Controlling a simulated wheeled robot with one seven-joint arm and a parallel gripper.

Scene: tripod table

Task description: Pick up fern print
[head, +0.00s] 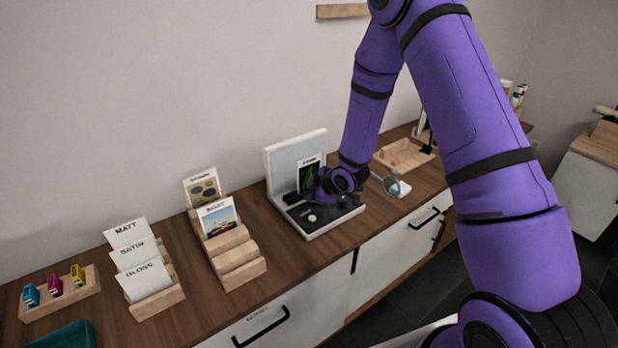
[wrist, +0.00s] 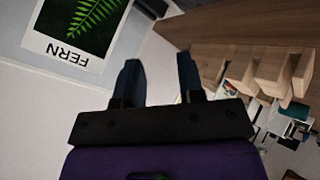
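The fern print (head: 308,174) is a white-bordered card with a dark picture of green leaves. It stands upright against the pale back panel of a grey stand (head: 286,158) on the wooden counter. In the wrist view the fern print (wrist: 78,25) shows large at the upper left, its label reading FERN, partly cut off by the frame edge. My gripper (wrist: 159,75) has its two dark fingers apart with nothing between them. The print lies to the left of the fingers there, not between them. In the head view my wrist partly covers the print's lower part.
A stepped wooden rack (head: 236,254) left of the stand holds two other prints. A card holder (head: 158,298) with MATT, SATIN and GLOSS cards stands further left, near a block of small coloured cartridges (head: 57,290). A wooden tray (head: 404,155) and a small glass-like item (head: 392,184) are to the right.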

